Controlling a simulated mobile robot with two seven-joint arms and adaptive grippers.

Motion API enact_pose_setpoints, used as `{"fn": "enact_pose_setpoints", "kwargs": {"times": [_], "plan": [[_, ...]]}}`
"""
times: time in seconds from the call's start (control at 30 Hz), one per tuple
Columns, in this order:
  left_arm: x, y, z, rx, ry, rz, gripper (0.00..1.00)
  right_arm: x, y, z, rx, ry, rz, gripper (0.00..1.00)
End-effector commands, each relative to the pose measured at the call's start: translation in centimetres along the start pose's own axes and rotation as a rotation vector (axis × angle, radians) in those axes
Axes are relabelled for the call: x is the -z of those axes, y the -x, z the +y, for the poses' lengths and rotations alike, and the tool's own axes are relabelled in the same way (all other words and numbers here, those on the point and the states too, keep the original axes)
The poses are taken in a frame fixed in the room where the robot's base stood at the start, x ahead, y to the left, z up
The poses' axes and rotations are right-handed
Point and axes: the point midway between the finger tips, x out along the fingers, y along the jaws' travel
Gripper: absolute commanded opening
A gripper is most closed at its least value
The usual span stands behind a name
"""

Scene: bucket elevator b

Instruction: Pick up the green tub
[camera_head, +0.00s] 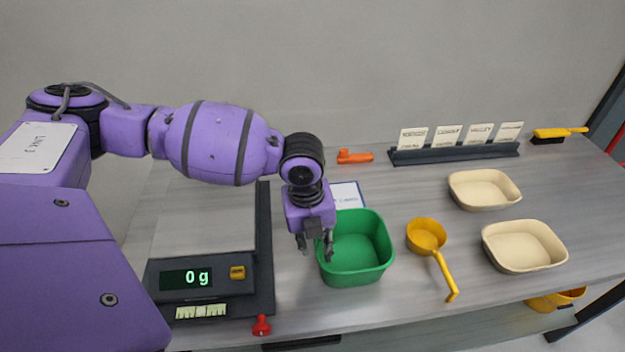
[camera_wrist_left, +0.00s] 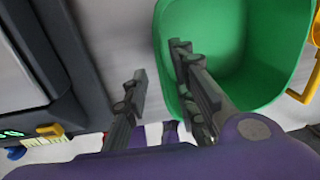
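The green tub (camera_head: 368,262) stands upright on the grey bench, right of the scale. It is open at the top and looks empty. It also shows in the left wrist view (camera_wrist_left: 262,50). My left gripper (camera_head: 316,250) points down at the tub's left wall, its fingers apart with nothing between them pressed. In the left wrist view, one finger of the gripper (camera_wrist_left: 158,60) is outside the tub and the other shows over its inside, with the rim line between them. I cannot tell how far down the wall the fingertips reach. My right gripper is not in view.
A scale (camera_head: 205,288) reading 0 g stands left of the tub, close to my gripper. A yellow scoop (camera_head: 427,235) lies right of the tub. Two cream trays (camera_head: 484,189) (camera_head: 524,246), a card holder (camera_head: 455,153), an orange item (camera_head: 354,156) and a yellow brush (camera_head: 558,133) stand farther off.

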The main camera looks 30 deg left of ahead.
Motion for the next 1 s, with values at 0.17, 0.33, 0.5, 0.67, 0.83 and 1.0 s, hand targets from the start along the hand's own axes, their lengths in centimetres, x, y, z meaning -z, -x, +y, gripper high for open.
{"fn": "enact_pose_setpoints", "kwargs": {"times": [0.17,0.33,0.5,0.67,0.83,1.0], "plan": [[0.6,-2.3,-0.5,0.002,-0.001,0.001,0.25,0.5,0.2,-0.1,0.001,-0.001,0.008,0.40],[0.5,-4.4,-0.5,0.003,0.000,-0.001,0.25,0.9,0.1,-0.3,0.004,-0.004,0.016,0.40],[0.5,-4.5,-0.5,0.003,0.000,-0.003,0.25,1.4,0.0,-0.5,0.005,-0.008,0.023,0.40],[0.5,-4.4,-0.5,0.004,0.000,-0.003,0.09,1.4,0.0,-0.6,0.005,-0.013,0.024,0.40],[0.5,-4.4,-0.5,0.004,0.000,-0.003,0.00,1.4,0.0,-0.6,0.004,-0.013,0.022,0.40],[0.4,-4.4,-0.5,0.005,-0.001,-0.004,0.00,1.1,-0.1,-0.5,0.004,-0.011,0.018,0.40]]}}
